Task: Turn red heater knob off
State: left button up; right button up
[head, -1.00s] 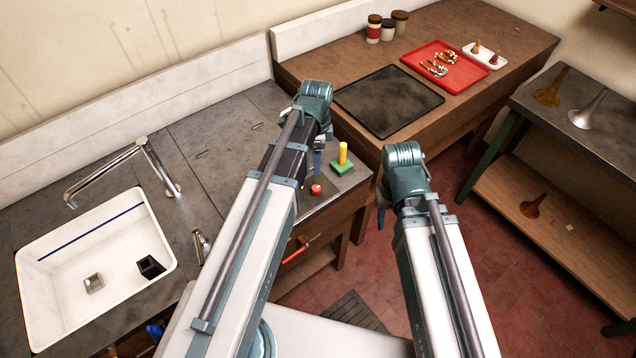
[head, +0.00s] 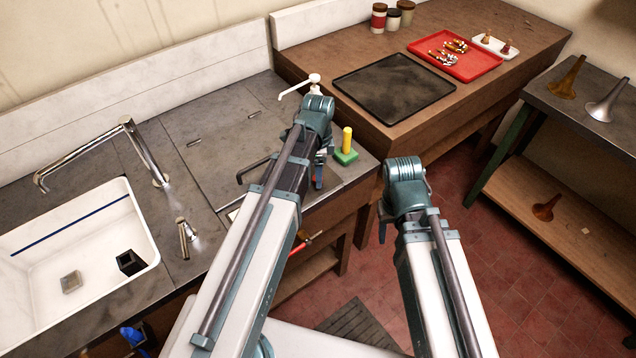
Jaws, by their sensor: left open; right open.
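The red round knob on the countertop is not clearly visible in the head view; my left arm and gripper cover the spot beside the green block. A red-handled fitting (head: 314,239) shows below the counter's front edge, to the right of my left forearm; I cannot tell if it is the heater knob. My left gripper (head: 319,176) is open, pointing down over the counter's right end, just left of the green block. Its fingers are partly hidden by its wrist. My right gripper (head: 383,228) is open and empty over the floor, right of the counter.
A green block with a yellow post (head: 346,148) stands close to my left gripper. A sink (head: 110,255) is at left. A dark mat (head: 395,85) and red tray (head: 462,64) lie on the wooden bench.

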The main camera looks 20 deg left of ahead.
pick_arm(q)
jog(key=shift+f+b, duration=0.4)
jog(key=shift+f, duration=0.4)
grip_shut()
